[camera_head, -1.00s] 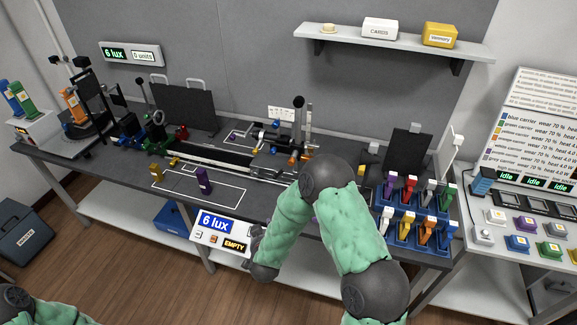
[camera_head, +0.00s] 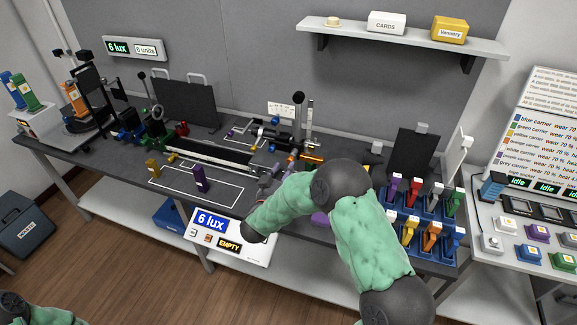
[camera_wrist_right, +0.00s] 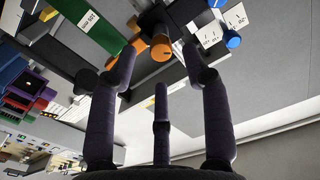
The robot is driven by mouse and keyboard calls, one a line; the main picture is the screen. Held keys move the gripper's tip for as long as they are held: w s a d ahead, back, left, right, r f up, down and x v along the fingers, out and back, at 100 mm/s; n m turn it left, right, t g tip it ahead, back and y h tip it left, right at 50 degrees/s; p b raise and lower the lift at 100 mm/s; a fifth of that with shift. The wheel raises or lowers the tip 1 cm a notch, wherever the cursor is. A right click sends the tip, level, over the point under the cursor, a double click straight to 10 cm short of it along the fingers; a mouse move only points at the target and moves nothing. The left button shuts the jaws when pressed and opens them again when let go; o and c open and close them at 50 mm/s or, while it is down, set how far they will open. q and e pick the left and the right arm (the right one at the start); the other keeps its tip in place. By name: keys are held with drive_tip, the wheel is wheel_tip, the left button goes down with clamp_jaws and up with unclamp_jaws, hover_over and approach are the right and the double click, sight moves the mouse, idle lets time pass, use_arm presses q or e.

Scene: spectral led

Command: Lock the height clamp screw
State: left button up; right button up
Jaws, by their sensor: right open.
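The wrist view shows a round orange knob (camera_wrist_right: 160,48) on a dark post and a blue knob (camera_wrist_right: 232,39) to its right. I cannot tell for sure which is the height clamp screw. In the head view a blue knob (camera_head: 275,121) and an orange knob (camera_head: 292,157) show on the stand at mid-bench. My right gripper (camera_wrist_right: 160,72) is open and empty, its dark fingers spread below the orange knob in the picture; contact is not clear. In the head view my right forearm largely hides this hand. My left gripper is out of view.
A blue rack (camera_head: 401,220) of coloured carriers stands right of my right arm. A purple carrier (camera_head: 200,178) stands in the marked area left of it. A lux display (camera_head: 213,222) is at the bench's front edge. A shelf (camera_head: 400,38) hangs above.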

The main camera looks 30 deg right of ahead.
sight(289, 162)
drive_tip(key=shift+b+x, duration=0.3)
drive_tip(key=shift+x, duration=1.8)
clamp_jaws()
